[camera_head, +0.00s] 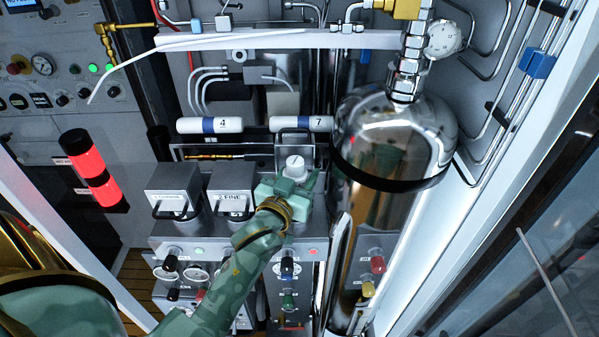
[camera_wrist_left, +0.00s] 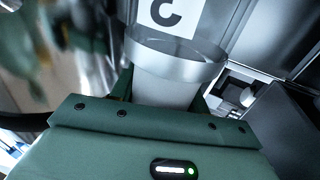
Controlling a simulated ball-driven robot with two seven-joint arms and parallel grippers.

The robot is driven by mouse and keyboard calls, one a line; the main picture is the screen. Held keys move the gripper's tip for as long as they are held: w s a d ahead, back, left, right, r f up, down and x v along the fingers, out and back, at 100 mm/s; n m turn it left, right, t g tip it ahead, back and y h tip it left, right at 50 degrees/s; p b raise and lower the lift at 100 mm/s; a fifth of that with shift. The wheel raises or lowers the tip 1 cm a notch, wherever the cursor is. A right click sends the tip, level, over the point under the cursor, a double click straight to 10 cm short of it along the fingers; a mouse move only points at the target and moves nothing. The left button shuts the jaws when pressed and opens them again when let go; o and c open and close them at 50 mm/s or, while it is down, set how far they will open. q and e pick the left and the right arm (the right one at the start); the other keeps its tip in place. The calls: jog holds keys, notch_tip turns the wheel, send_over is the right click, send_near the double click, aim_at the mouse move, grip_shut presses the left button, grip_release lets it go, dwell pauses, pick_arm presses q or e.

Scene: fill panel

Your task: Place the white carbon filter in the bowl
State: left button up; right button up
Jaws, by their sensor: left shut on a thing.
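My left gripper (camera_head: 291,183) reaches up over the panel from the lower left and is shut on a white round piece, which I take to be the white carbon filter (camera_head: 295,165). Its pale top with a small raised centre shows above the green jaws. In the left wrist view, a white cylinder (camera_wrist_left: 165,92) stands between the fingers of the gripper (camera_wrist_left: 164,95), with a wider grey band around its upper part. I cannot clearly make out the bowl, and the lower part of the held piece is hidden by the jaws. My right gripper is not in view.
Two grey boxes with black handles (camera_head: 173,190) (camera_head: 231,190) stand left of the gripper. White cartridges marked 4 (camera_head: 210,125) and 7 (camera_head: 300,124) lie behind. A large shiny metal vessel (camera_head: 385,150) stands close on the right. Valves and gauges (camera_head: 195,274) line the panel front.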

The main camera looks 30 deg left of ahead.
pick_arm(q)
jog(key=o, duration=1)
jog(key=shift+r, duration=0.3)
jog(key=shift+s+r+p, duration=0.25)
jog(key=shift+r+p, duration=0.05)
jog(key=s, duration=0.3)
jog(key=s+d+b, duration=0.1)
jog(key=s, duration=0.3)
jog(key=s+b, duration=0.1)
jog(key=s, duration=0.3)
jog(key=shift+s+d, duration=0.25)
jog(key=shift+d, duration=0.1)
